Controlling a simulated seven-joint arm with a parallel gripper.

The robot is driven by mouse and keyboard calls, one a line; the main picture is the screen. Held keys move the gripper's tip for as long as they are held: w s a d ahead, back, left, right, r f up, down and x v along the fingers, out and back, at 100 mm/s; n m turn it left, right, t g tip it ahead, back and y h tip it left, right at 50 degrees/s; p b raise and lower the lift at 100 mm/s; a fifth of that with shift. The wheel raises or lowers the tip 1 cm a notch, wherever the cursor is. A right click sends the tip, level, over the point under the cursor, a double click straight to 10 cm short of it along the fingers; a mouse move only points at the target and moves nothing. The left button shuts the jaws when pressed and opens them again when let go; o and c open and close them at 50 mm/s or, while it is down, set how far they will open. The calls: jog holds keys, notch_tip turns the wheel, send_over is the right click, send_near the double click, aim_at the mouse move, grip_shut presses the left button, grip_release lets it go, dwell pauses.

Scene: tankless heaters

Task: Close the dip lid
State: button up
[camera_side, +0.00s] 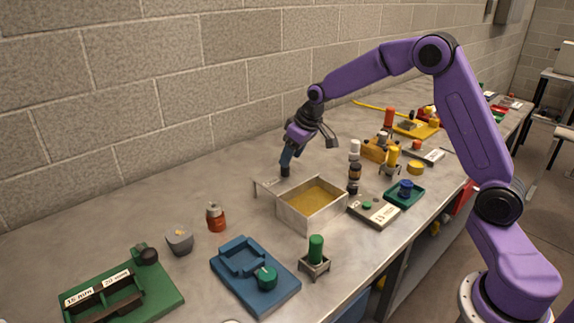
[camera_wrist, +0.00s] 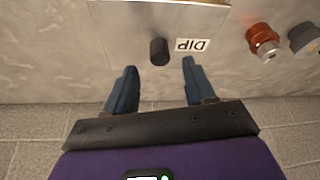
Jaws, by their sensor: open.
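The dip box (camera_side: 283,213) is a pale metal tray with yellow-brown contents, standing open on the bench in the side view. Its lid (camera_side: 265,187) is swung out at the box's back left, off the opening. In the wrist view the lid (camera_wrist: 120,22) shows a white DIP label (camera_wrist: 192,45) and a dark round knob (camera_wrist: 159,52). My gripper (camera_side: 286,168) has blue fingers and is above the lid. In the wrist view my gripper (camera_wrist: 159,66) is open, with the knob between and slightly beyond the fingertips. I cannot tell any contact.
A red-orange bottle (camera_side: 216,217) and a grey cup (camera_side: 179,240) stand left of the box. A blue tray (camera_side: 252,280) and a green-topped holder (camera_side: 315,254) are in front. Several bottles and fixtures crowd the right. A block wall (camera_side: 190,90) runs behind.

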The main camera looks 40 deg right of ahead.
aim_at(285, 171)
jog(key=shift+x, duration=2.25)
grip_shut()
